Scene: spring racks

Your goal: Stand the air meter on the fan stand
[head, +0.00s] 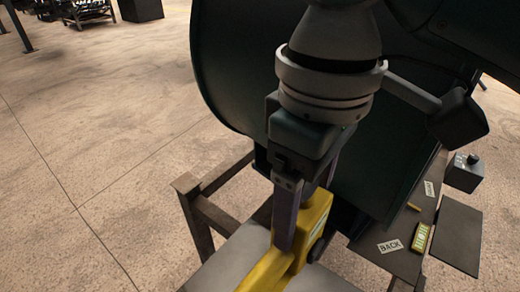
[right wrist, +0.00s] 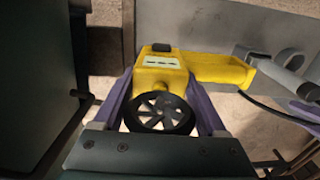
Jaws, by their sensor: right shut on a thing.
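The yellow air meter (head: 313,220) is in my right gripper (head: 288,240), gripped between its two purple fingers. In the right wrist view the meter (right wrist: 160,75) shows its small display, its black-rimmed vane wheel and a yellow handle reaching right. The gripper (right wrist: 165,110) has one finger on each side of the wheel end. The fan stand (head: 205,222) is a dark frame beside a large dark green drum (head: 235,70). I cannot tell whether the meter touches the surface below. My left gripper is not clearly in view.
A light grey surface (head: 228,262) lies below the meter. A grey knobbed box (head: 464,173) stands at the right.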

